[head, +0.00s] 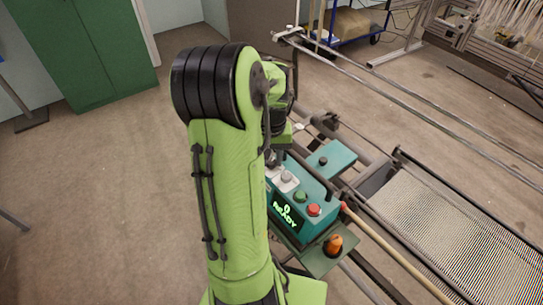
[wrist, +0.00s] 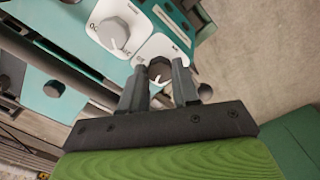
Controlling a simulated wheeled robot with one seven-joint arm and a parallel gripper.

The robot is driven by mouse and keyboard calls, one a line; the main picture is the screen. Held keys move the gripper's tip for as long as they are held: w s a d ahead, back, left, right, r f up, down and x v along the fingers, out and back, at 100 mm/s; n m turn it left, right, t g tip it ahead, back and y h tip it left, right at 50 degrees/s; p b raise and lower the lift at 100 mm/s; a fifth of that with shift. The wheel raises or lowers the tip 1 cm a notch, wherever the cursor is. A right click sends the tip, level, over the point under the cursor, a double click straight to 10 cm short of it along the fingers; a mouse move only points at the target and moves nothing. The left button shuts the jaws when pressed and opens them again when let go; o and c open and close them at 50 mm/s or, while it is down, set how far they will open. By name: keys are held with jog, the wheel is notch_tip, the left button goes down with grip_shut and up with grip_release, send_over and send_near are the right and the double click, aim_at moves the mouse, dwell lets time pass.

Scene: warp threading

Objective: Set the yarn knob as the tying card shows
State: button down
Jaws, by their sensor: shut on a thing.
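In the wrist view, my gripper (wrist: 160,85) is shut on a dark grey knob (wrist: 160,69), one finger on each side of it. The knob has a pale pointer mark and sits on a white plate on a teal control box (head: 318,190). A second grey knob (wrist: 113,33) on its own white dial plate stands beside it, free of the fingers. The small dial lettering is too blurred to read surely, so I cannot tell which knob is for yarn. In the head view, my arm hides most of the gripper and the held knob. I cannot make out a tying card.
The box has a lit READY display (head: 285,217), a green button (head: 300,196) and a red button (head: 314,210). An orange object (head: 334,244) stands on a ledge in front. A warp sheet (head: 455,235) and rails lie to the right. Floor at left is clear.

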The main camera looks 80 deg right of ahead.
aim_at(271, 161)
jog(key=c, duration=1.1)
grip_release()
notch_tip(271, 161, up, 16)
jog(key=p, duration=0.4)
jog(key=shift+f, duration=0.1)
